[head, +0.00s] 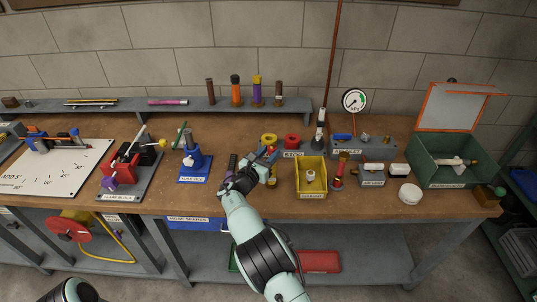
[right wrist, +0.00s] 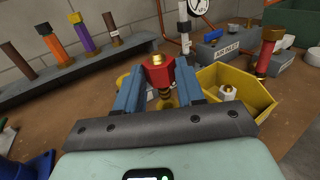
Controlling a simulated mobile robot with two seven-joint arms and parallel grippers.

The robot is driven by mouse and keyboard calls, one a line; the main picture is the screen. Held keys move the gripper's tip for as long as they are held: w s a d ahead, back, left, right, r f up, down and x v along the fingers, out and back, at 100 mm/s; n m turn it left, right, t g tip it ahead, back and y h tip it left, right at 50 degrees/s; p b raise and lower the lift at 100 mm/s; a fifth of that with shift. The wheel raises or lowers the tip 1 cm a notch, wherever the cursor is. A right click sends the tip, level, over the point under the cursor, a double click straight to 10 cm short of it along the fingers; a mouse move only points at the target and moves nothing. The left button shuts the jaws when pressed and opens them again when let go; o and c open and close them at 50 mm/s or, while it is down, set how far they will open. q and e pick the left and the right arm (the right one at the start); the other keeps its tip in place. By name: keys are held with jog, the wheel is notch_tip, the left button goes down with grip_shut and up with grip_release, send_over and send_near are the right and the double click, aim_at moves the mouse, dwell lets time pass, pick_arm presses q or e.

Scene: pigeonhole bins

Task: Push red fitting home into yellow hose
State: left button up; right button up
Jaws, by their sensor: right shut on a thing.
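My right gripper (head: 266,158) is shut on a red fitting with a brass top. The fitting (right wrist: 158,72) sits upright between the two blue fingers in the right wrist view, with ribbed brass below it. Whether it touches anything underneath is hidden. In the head view the hand covers most of it. A yellow hose (head: 122,240) hangs in a loop below the bench at the left, beside a red reel (head: 75,228); the fitting is apart from this loop. My left gripper is not in view.
A yellow bin (head: 311,190) stands just right of the hand, with another red-and-brass piece (head: 339,172) beyond it. Yellow (head: 269,138) and red (head: 292,141) rings lie behind. A blue vise (head: 194,160) stands left. Bare bench shows at the front left of the hand.

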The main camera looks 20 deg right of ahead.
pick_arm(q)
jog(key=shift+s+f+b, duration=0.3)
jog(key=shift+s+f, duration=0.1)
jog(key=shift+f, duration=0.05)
pick_arm(e)
jog(key=shift+f, duration=2.2)
jog(key=o, duration=1.3)
jog(key=shift+r, duration=0.1)
jog(key=shift+c, duration=0.2)
jog(key=shift+a, duration=0.1)
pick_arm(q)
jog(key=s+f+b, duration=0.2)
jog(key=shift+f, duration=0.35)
pick_arm(e)
jog(key=v, duration=0.5)
